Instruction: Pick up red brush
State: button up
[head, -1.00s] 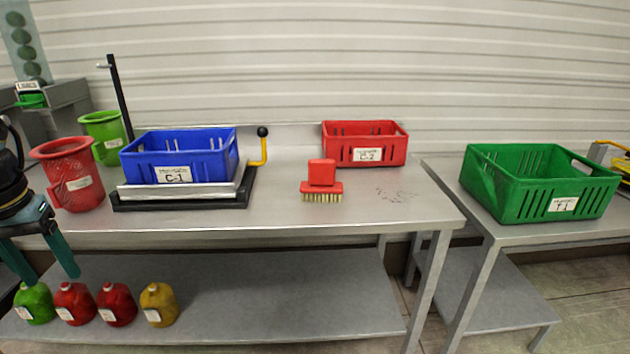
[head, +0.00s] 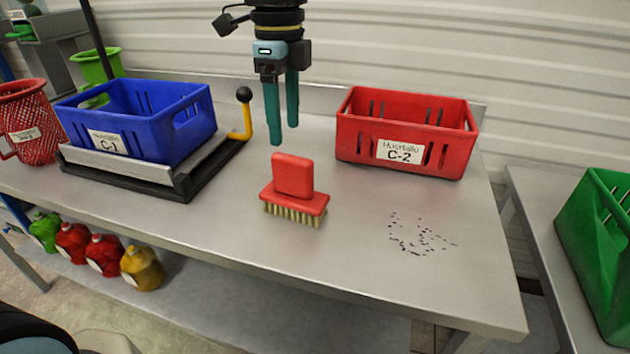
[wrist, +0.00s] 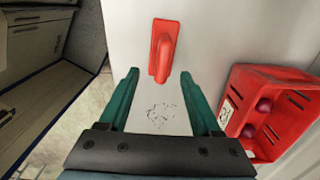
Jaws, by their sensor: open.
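The red brush (head: 293,190) stands on the metal table, bristles down, with its block handle upward. It also shows in the wrist view (wrist: 163,48), beyond the fingertips and roughly between them. My gripper (head: 282,140) points down above the table, behind and just above the brush in the head view. Its two teal fingers are apart and empty, and they do not appear to touch the brush. In the wrist view my gripper (wrist: 160,78) has its fingers spread wide.
A red crate (head: 350,150) marked C-2 stands right of the brush. A blue crate (head: 175,135) sits on a scale-like platform (head: 185,185) at left, with a yellow lever (head: 247,120). Dark specks (head: 415,238) lie at right. The table's front middle is clear.

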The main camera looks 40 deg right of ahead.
aim_at(293, 172)
jog(key=shift+s+d+m, duration=0.3)
jog(key=shift+d, duration=0.3)
jog(key=shift+d+f, duration=0.1)
jog(key=shift+f, duration=0.3)
notch_tip(293, 172, down, 4)
jog(key=shift+f+p, duration=0.2)
jog(key=shift+p, duration=0.15)
jog(key=shift+w+a+f+p, duration=0.15)
jog(key=shift+f+p, duration=0.25)
jog(key=shift+f, duration=0.95)
jog(key=shift+a+f+p, duration=0.15)
jog(key=shift+f+p, duration=0.2)
jog(key=shift+f, duration=1)
jog(key=shift+c, duration=0.2)
grip_shut()
